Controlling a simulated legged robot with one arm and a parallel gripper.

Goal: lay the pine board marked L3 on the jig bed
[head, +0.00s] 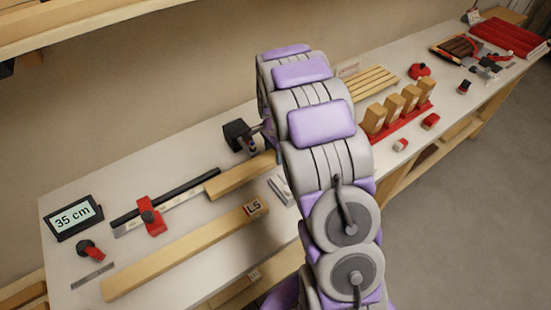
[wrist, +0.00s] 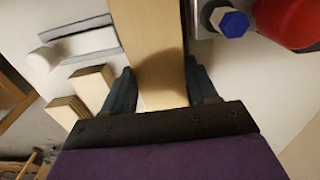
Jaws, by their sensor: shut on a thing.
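My gripper (wrist: 161,92) is shut on a pale pine board (wrist: 150,40), with one dark finger on each side of it. In the head view my arm hides the gripper. The end of a pine board (head: 235,177), likely the held one, comes out left of my arm beside the ruler and black fence (head: 180,193) of the jig. No mark shows on it, and I cannot tell whether it touches the bed. A red stop (head: 150,216) sits on the ruler to its left. Another long board (head: 180,250), marked L5, lies in front on the bench.
A display (head: 74,217) reading 35 cm stands at the left end. A black block (head: 237,134) stands behind the jig. To the right are a slatted wooden rack (head: 375,82), upright wooden blocks in a red base (head: 400,125) and small red items. A shelf overhangs at the back.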

